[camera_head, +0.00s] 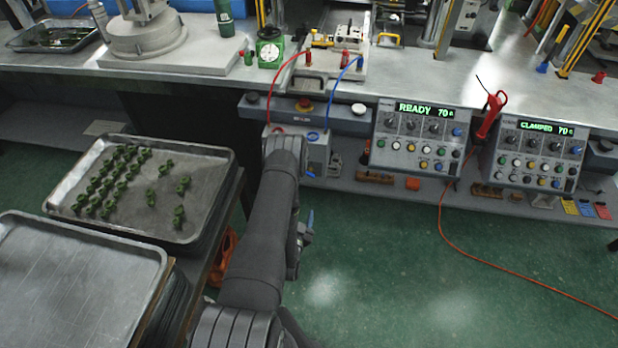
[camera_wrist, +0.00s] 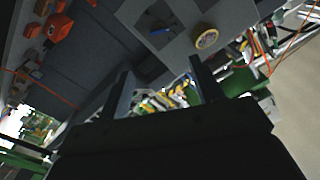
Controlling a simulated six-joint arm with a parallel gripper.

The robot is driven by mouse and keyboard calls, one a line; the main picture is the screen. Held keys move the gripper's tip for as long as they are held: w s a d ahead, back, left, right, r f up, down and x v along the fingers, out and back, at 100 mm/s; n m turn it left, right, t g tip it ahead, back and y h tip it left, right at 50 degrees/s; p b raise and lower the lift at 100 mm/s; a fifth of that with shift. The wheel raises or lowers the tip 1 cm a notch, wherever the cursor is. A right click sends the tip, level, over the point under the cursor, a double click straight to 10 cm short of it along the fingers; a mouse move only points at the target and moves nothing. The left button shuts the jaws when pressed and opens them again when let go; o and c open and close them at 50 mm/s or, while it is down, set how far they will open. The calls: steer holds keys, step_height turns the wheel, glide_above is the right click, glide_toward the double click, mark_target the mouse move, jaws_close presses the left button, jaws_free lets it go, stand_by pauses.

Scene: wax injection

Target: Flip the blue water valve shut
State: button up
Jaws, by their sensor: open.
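In the head view, the grey box (camera_head: 317,155) with red and blue hoses stands under the bench edge, partly hidden behind my arm. A small blue part (camera_head: 310,173) shows at its lower edge. My fingertips cannot be made out there.
Two control panels, one reading READY (camera_head: 420,138) and one reading CLAMPED (camera_head: 537,155), stand right of the box. A tray of green parts (camera_head: 205,232) and an empty tray (camera_head: 75,285) are at left. An orange cable (camera_head: 480,262) crosses the open green floor.

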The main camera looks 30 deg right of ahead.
mark_target(309, 175)
steer(key=x, duration=1.6)
steer(key=shift+w+d, duration=0.2)
steer(key=shift+c, duration=0.4)
steer(key=c, duration=0.9)
steer(key=shift+n, duration=2.8)
steer(key=o, duration=1)
